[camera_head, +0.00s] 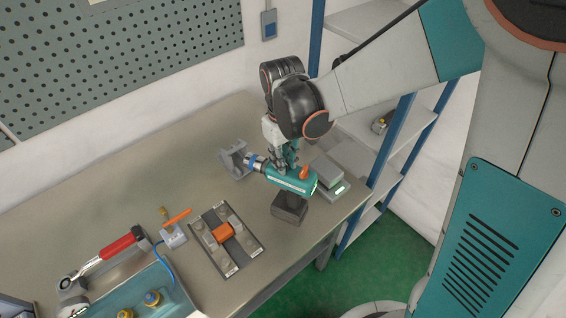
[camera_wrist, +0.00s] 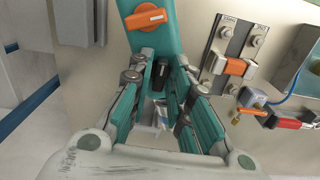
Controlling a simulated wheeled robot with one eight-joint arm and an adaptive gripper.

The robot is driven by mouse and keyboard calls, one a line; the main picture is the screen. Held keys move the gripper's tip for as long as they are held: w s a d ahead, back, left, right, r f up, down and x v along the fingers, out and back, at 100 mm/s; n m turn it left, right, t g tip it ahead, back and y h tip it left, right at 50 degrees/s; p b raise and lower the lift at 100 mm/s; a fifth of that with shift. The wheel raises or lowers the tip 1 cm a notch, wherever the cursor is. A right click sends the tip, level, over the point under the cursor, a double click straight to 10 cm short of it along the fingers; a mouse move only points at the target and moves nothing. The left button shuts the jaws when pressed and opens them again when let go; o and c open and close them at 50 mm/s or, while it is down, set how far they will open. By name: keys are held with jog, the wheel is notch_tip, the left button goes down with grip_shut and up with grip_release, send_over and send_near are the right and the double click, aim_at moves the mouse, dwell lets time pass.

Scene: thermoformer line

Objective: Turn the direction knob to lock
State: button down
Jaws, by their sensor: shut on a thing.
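A teal tool (camera_head: 290,180) lies near the table's right end, above a dark block. The tool body (camera_wrist: 152,38) also shows at the top of the wrist view. An orange knob (camera_head: 304,173) sits on its top; in the wrist view the orange knob (camera_wrist: 147,17) carries a pale mark and is clear of the fingers. My gripper (camera_head: 286,162) points down over the tool's narrower end. In the wrist view my gripper (camera_wrist: 161,68) is shut on a small black knob (camera_wrist: 161,74), which stands between the fingertips. I cannot tell which knob sets direction or read any lock mark.
A grey bracket (camera_head: 236,160) stands at the tool's nose. A grey device with a lit display (camera_head: 328,172) lies right of it. The dark block (camera_head: 289,208) is beneath. A plate with an orange switch (camera_head: 222,233) and a red-handled tool (camera_head: 118,245) lie left. The back-left table is clear.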

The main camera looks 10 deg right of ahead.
jog(key=shift+n+b, duration=0.3)
jog(key=shift+n, duration=0.9)
jog(key=shift+n, duration=0.5)
jog(key=c, duration=1.9)
grip_release()
jog(key=shift+n, duration=0.4)
jog(key=o, duration=0.5)
jog(key=shift+m, duration=0.3)
